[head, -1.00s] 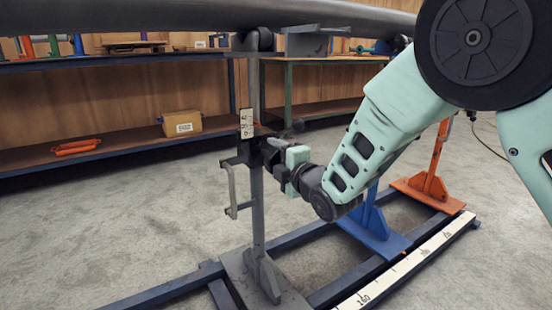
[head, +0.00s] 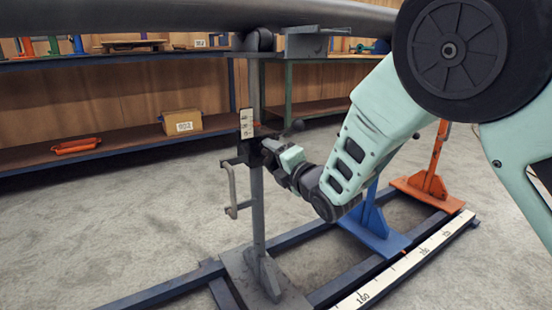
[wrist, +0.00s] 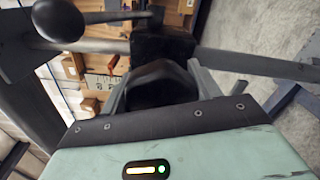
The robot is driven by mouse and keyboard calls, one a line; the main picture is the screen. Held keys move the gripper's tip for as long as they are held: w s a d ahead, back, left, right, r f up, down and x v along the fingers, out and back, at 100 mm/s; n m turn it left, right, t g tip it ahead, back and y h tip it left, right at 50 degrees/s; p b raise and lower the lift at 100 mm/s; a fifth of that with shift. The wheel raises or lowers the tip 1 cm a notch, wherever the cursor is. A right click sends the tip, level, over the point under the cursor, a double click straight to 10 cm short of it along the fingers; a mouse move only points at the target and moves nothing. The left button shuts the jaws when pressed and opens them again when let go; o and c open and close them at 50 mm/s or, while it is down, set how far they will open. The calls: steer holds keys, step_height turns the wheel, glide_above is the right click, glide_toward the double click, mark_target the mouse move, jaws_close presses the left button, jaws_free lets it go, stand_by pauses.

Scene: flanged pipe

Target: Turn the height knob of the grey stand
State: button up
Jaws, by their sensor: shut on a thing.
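The grey stand (head: 259,215) stands upright on the floor rails under the long pipe. Its black height knob (wrist: 160,85) shows in the wrist view between my two grey fingers, against the dark block on the post. My gripper (head: 268,151) reaches the stand from the right at mid-height and is shut on the knob; it also shows in the wrist view (wrist: 160,88). In the head view my gripper hides the knob. A lever with a black ball end (wrist: 58,20) is close beside my gripper.
The grey pipe (head: 180,16) runs overhead. A bent handle (head: 231,192) hangs left of the post, below a small scale plate (head: 247,123). A blue stand (head: 372,225) and an orange stand (head: 432,170) are to the right. Shelves with a cardboard box (head: 182,122) are behind.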

steer(key=shift+f, duration=0.1)
steer(key=o, duration=1)
steer(key=p+v, duration=0.4)
steer(key=v, duration=1.3)
steer(key=shift+s+d+p, duration=0.2)
steer(key=shift+p, duration=0.2)
